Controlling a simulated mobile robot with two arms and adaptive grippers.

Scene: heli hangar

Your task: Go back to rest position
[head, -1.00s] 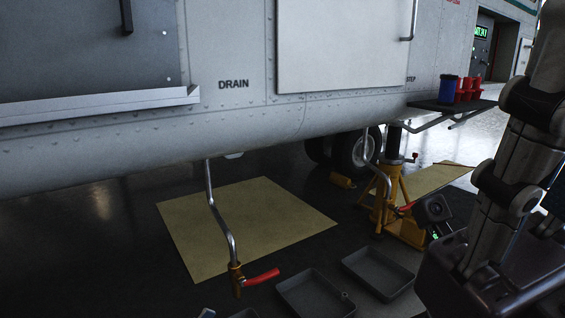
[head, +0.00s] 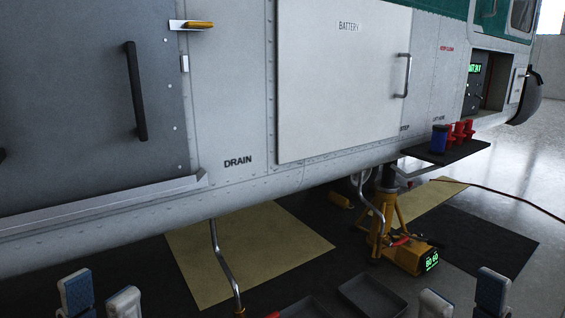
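My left gripper (head: 100,296) shows at the bottom left of the head view. Its two pale fingertips with blue pads stand apart, with nothing seen between them. My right gripper (head: 463,298) shows at the bottom right, its fingertips also apart and the gap empty. Both point up into the view from the lower edge, in front of the helicopter's side (head: 240,120) and apart from it in the picture. The rest of both grippers and the arms lie below the frame.
A drain pipe (head: 222,255) hangs under the hull above a yellow mat (head: 270,245). Grey trays (head: 372,296) lie on the floor. A yellow jack (head: 385,215) stands beside a lit display (head: 431,261). A step shelf (head: 450,152) holds blue and red containers. Open floor lies right.

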